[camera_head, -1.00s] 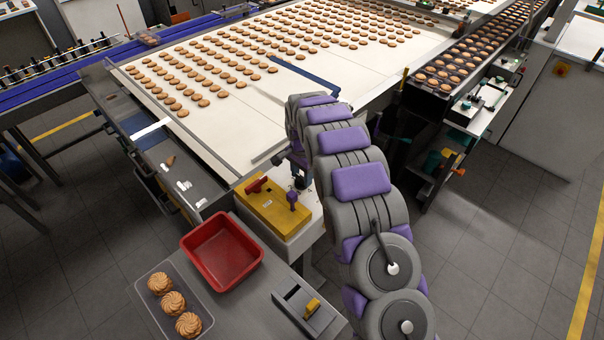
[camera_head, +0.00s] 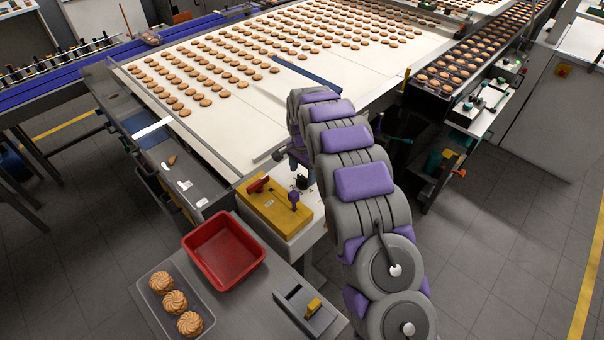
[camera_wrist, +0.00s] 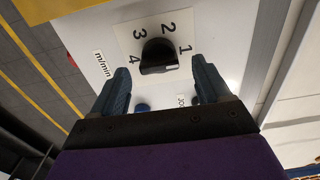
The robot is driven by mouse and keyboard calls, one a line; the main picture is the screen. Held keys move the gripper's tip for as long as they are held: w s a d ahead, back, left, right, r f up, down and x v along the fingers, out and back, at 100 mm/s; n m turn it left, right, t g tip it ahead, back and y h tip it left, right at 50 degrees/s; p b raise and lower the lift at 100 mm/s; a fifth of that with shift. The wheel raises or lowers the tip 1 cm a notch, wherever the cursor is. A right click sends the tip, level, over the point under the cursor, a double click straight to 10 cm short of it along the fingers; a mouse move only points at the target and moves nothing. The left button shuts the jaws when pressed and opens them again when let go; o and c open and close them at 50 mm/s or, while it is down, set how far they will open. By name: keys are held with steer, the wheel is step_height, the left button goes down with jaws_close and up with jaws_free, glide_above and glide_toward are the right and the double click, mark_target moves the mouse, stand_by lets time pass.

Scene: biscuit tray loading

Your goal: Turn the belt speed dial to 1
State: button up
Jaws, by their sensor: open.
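The belt speed dial (camera_wrist: 157,55) is a black knob on a white plate marked 1 to 4, with "m/min" beside it. Its white mark is at the right end of its bar, just below the numeral 1 (camera_wrist: 184,49) in the wrist view. I cannot tell whether it lines up exactly with 1. My gripper (camera_wrist: 160,72) is open, its two blue fingers apart at the left and right lower sides of the dial. No contact is clear. In the head view my arm hides most of the gripper, beside the white panel (camera_head: 308,208).
A red bin (camera_head: 232,276), a clear tray (camera_head: 160,312) of biscuits and a grey holder (camera_head: 292,293) are nearby. The wide biscuit belt (camera_head: 220,132) lies behind.

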mark_target(303, 177)
step_height(303, 177, up, 16)
steer(key=p, duration=0.1)
steer(key=shift+a+f, duration=0.2)
stand_by(0.4)
steer(key=s+d+r+n+g+b, duration=0.15)
steer(key=s+d+r, duration=0.3)
steer(key=s, duration=0.65)
steer(key=s+d+r+n+t, duration=0.1)
steer(key=s+d+r+n, duration=0.2)
steer(key=s+d, duration=0.55)
steer(key=s+f+n+b, duration=0.1)
steer(key=s+f+n, duration=0.1)
steer(key=s, duration=1.3)
steer(key=s+f+n+g+b, duration=0.1)
steer(key=s+f, duration=0.3)
steer(key=s, duration=1.1)
steer(key=shift+s+d+f+n, duration=0.2)
steer(key=shift+d+n, duration=0.25)
steer(key=shift+n, duration=0.4)
